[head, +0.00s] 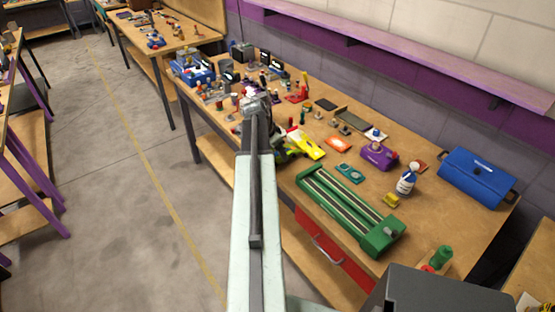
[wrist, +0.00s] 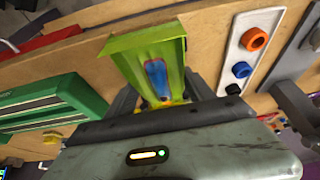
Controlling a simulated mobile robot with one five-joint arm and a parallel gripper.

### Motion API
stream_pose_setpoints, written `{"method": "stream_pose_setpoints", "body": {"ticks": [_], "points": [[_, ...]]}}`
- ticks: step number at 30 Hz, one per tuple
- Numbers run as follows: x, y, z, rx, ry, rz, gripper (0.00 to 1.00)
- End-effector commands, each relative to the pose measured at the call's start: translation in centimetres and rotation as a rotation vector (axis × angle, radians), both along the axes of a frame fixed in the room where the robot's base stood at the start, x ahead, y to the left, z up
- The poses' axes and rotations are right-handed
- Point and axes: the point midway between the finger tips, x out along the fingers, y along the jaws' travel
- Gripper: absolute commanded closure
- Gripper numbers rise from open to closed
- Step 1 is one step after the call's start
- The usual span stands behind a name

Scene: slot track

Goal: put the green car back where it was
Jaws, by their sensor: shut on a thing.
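The green car is lime yellow-green, with a blue and red shape on its top. It shows in the wrist view (wrist: 172,50) between my gripper's jaws (wrist: 160,104). My gripper is shut on it. The green slot track (head: 382,238), with light lanes, lies on the bench nearer the camera, apart from the car. Part of the track shows at left in the wrist view (wrist: 84,88).
The workbench (head: 445,222) is crowded behind my gripper. A purple object (head: 378,155), a teal piece (head: 350,174), a white-and-blue figure (head: 407,179) and a blue toolbox (head: 474,177) stand near the track. A white panel with coloured rings (wrist: 232,64) is right of the car.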

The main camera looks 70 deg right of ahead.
Motion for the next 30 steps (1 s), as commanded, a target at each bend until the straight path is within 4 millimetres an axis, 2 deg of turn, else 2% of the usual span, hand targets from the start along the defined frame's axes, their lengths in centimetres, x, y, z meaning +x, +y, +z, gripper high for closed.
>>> {"method": "stream_pose_setpoints", "body": {"ticks": [1, 7, 12, 13, 15, 25, 30], "points": [[0.0, 0.0, -1.2, 0.000, 0.000, 0.000, 0.94], [0.0, 0.0, -0.7, 0.000, 0.000, 0.000, 0.94], [0.0, 0.0, -1.2, -0.001, 0.001, 0.000, 0.94], [0.0, 0.0, -1.1, 0.000, 0.000, 0.000, 0.30], [0.0, 0.0, -1.0, 0.000, 0.000, 0.000, 0.17], [0.0, 0.1, -0.9, 0.000, 0.000, 0.000, 0.17], [0.2, 0.4, 0.7, 0.000, 0.000, 0.001, 0.17]]}}
